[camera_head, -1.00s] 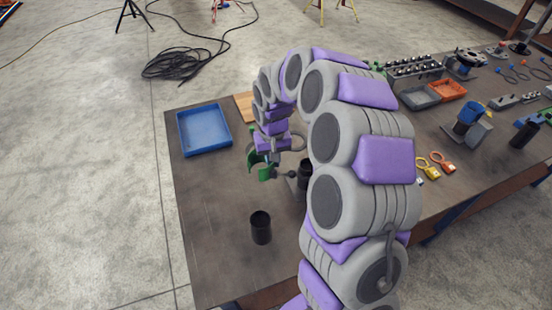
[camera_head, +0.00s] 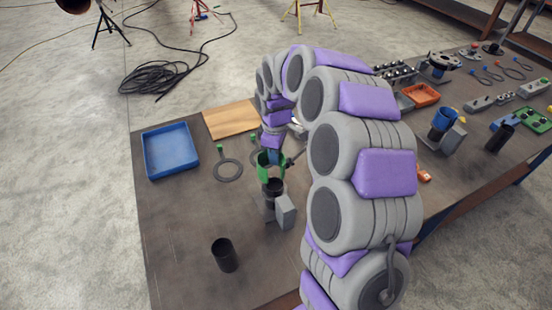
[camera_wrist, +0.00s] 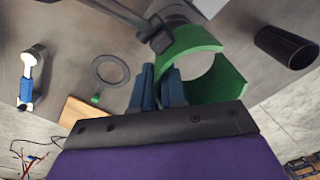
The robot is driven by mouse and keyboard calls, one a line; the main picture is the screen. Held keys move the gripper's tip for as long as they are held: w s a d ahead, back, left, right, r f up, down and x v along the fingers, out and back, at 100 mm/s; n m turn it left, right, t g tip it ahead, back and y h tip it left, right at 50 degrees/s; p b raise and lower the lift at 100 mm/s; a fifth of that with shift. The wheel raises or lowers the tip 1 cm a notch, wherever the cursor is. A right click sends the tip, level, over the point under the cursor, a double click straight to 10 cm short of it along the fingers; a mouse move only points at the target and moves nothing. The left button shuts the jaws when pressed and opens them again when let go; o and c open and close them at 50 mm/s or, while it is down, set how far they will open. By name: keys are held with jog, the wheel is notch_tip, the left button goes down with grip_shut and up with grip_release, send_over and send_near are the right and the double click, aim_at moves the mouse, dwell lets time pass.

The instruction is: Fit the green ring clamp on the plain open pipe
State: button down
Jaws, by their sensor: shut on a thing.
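The green ring clamp (camera_head: 264,166) is held by my gripper (camera_head: 274,157), just above a short black pipe (camera_head: 272,187) on a grey stand. Whether the clamp touches the stand pipe is hard to tell. Another plain black pipe (camera_head: 224,255) stands alone, open end up, at the table's near left. It also shows in the wrist view (camera_wrist: 287,46), clear of the clamp.
The grey stand (camera_head: 280,209) is below my gripper. A blue tray (camera_head: 170,174), a wooden board (camera_head: 230,120) and a dark ring with a green tab (camera_head: 229,170) lie beyond. A blue pipe fixture (camera_head: 443,122) and orange tray are on the right.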

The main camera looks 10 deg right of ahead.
jog(key=shift+n, duration=0.6)
jog(key=shift+w+d+f+b, duration=0.1)
jog(key=shift+d+f+b, duration=0.15)
jog(key=shift+f+b, duration=0.7)
jog(key=shift+w+d+f+b, duration=0.15)
jog(key=shift+f+b, duration=0.4)
jog(key=shift+f, duration=0.8)
jog(key=shift+a, duration=0.2)
jog(key=shift+a, duration=0.15)
jog(key=shift+s+d+p, duration=0.1)
jog(key=shift+d+p, duration=0.25)
jog(key=shift+p, duration=0.05)
jog(key=shift+a+p, duration=0.2)
jog(key=shift+p, duration=0.15)
